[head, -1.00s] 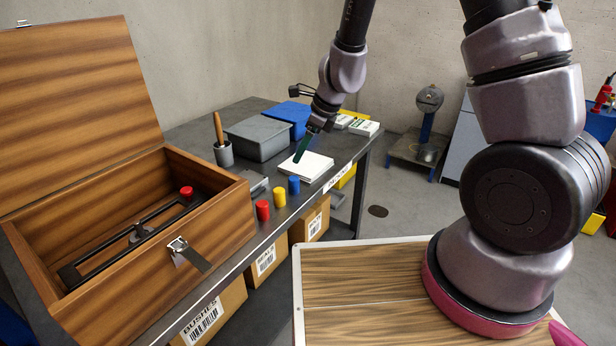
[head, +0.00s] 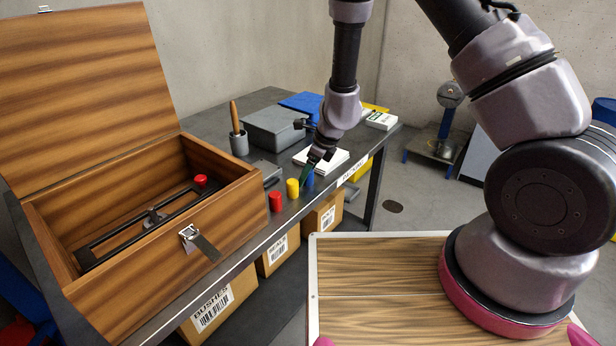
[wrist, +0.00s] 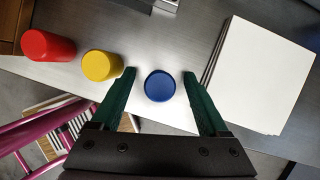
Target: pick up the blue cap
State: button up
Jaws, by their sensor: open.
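The blue cap (wrist: 160,86) stands on the table between the open fingers of my gripper (wrist: 160,76) in the wrist view, with a gap on each side. In the head view the blue cap (head: 309,180) is partly hidden behind the green fingers of my gripper (head: 305,174). I cannot tell how far the fingertips are above the tabletop. My gripper holds nothing.
A yellow cap (wrist: 101,65) and a red cap (wrist: 48,45) stand left of the blue one. A paper stack (wrist: 265,75) lies close on the right.

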jog(key=shift+a+f, duration=0.1)
jog(key=shift+f, duration=0.25)
jog(key=c, duration=1.2)
grip_shut()
jog(key=shift+r, duration=0.15)
